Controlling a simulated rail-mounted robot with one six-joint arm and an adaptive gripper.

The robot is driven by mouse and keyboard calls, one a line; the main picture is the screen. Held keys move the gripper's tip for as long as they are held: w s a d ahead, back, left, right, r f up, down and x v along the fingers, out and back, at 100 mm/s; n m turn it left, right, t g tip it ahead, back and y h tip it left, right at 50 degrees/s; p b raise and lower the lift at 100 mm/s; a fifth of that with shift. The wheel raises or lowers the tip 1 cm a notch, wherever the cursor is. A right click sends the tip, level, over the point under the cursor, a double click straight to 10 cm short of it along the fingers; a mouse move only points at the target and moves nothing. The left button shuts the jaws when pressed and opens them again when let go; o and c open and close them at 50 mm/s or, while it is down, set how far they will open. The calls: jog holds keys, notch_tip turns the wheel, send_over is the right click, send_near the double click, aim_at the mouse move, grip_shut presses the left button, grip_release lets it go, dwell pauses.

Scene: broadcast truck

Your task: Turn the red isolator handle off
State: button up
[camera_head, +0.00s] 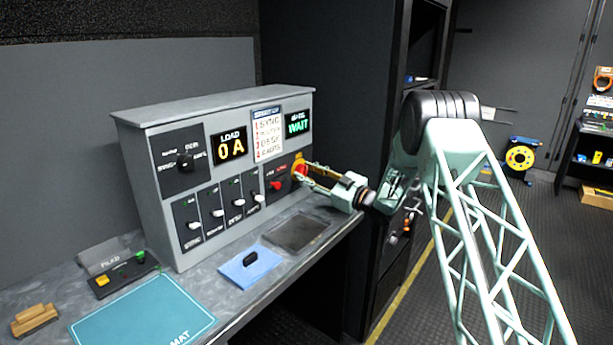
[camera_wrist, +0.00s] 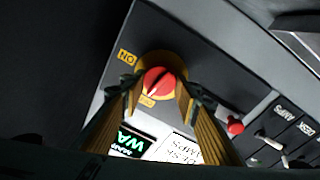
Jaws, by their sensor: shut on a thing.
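The red isolator handle (camera_wrist: 158,80) is a round red knob with a dark line across it, on a yellow plate at the right end of the grey panel. In the head view the handle (camera_head: 300,169) is partly hidden by my gripper. My gripper (camera_head: 306,171) reaches it from the right, its fingers shut on either side of the knob. In the wrist view my gripper (camera_wrist: 158,88) straddles the handle. The view is upside down, with a yellow ON label (camera_wrist: 127,56) at upper left and another yellow label (camera_wrist: 147,101), partly hidden, below the knob. The line slants.
The grey panel (camera_head: 215,110) has a load display (camera_head: 232,146) reading 0 A and a green WAIT display (camera_head: 297,123). Several toggles and a red lever (camera_head: 276,186) sit left of the handle. A blue tray (camera_head: 249,268) and teal mat (camera_head: 145,315) lie on the desk.

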jog(key=shift+n, duration=1.3)
jog(key=o, duration=0.9)
jog(key=shift+c, duration=0.2)
jog(key=shift+s+d, duration=0.1)
jog(key=shift+d, duration=0.05)
jog(key=v, duration=1.1)
jog(key=shift+d, duration=0.3)
